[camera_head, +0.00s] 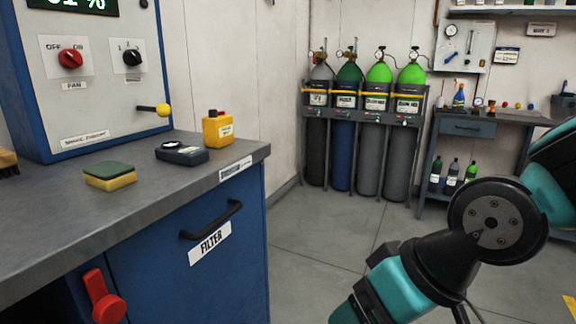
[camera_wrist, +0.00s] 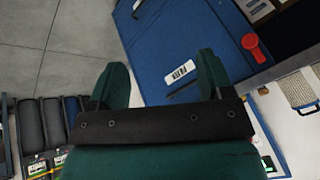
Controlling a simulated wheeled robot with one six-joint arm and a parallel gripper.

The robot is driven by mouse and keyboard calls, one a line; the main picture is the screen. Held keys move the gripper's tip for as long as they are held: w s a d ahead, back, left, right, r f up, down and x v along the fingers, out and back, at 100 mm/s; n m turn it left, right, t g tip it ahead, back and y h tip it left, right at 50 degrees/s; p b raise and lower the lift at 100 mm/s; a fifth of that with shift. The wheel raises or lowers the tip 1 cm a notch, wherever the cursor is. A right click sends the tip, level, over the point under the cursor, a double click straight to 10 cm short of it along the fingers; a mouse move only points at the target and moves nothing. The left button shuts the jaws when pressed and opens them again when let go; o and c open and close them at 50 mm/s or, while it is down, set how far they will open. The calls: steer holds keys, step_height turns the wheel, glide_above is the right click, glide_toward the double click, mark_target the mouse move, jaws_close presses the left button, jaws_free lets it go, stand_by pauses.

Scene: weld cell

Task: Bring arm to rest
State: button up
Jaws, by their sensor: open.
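My arm, black and teal, shows at the lower right of the head view, bent over open floor to the right of the blue cabinet (camera_head: 180,262). My gripper (camera_wrist: 158,82) shows in the wrist view with its two dark green fingers spread apart and nothing between them. Behind the fingers in that view lie grey floor tiles and the blue cabinet front with its FILTER label (camera_wrist: 180,70). The fingertips are not in the head view.
A counter (camera_head: 60,222) holds a sponge (camera_head: 110,176), a dark meter (camera_head: 182,154) and a yellow device (camera_head: 217,129). A red handle (camera_head: 102,297) sticks out below. Several gas cylinders (camera_head: 372,150) stand in a rack at the back. A workbench (camera_head: 470,127) stands right. Floor (camera_head: 318,240) between is clear.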

steer(key=s+d+r+n+g+h, duration=0.1)
steer(key=s+d+r+g, duration=0.15)
steer(key=s+d, duration=0.35)
step_height(320, 180, up, 20)
steer(key=p, duration=2)
steer(key=shift+w+a, duration=0.2)
steer(key=shift+w, duration=0.1)
steer(key=shift+c, duration=0.2)
